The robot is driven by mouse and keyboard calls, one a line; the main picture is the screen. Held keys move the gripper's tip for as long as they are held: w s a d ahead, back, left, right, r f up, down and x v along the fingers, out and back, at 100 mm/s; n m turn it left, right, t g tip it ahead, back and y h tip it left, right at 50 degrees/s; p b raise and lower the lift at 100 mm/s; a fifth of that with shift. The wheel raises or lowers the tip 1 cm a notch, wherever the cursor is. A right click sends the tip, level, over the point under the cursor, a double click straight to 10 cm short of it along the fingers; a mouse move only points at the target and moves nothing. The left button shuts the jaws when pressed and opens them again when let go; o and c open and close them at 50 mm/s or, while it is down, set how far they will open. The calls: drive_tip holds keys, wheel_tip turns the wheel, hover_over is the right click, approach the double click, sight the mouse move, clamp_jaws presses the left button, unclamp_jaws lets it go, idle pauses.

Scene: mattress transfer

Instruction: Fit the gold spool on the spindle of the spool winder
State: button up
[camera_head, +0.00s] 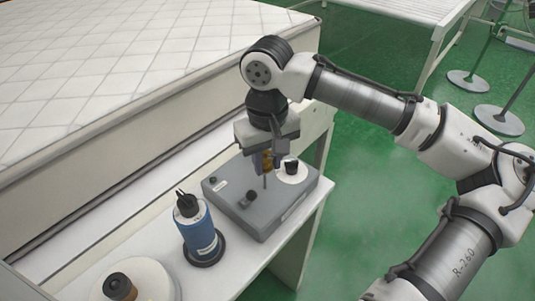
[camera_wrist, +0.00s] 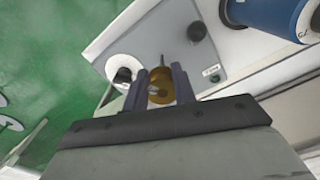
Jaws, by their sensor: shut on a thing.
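The gold spool (camera_head: 267,161) is between the jaws of my gripper (camera_head: 264,158), over the grey spool winder (camera_head: 245,213). In the wrist view the spool (camera_wrist: 160,88) sits between the two dark fingers of my gripper (camera_wrist: 161,84), which is shut on it. A thin spindle (camera_head: 265,182) shows just below the spool in the head view. It also shows just beyond the spool in the wrist view (camera_wrist: 162,61). I cannot tell whether the spool is around the spindle or still above it.
The winder carries a white disc with a black knob (camera_head: 291,172) and a dark knob (camera_head: 251,196). A blue spool (camera_head: 201,236) stands left of it on the white bench (camera_head: 237,276). A white round base (camera_head: 150,283) is at the front. A quilted mattress (camera_head: 100,70) lies behind.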

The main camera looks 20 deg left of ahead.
sight(267, 192)
drive_tip(key=shift+f, duration=0.55)
drive_tip(key=shift+p, duration=0.65)
idle(1.5)
drive_tip(key=shift+f+b, duration=1.7)
drive_tip(key=shift+f, duration=1.4)
drive_tip(key=o, duration=1.1)
drive_tip(key=shift+r, duration=0.1)
wheel_tip(267, 192, up, 14)
drive_tip(key=shift+f, duration=0.15)
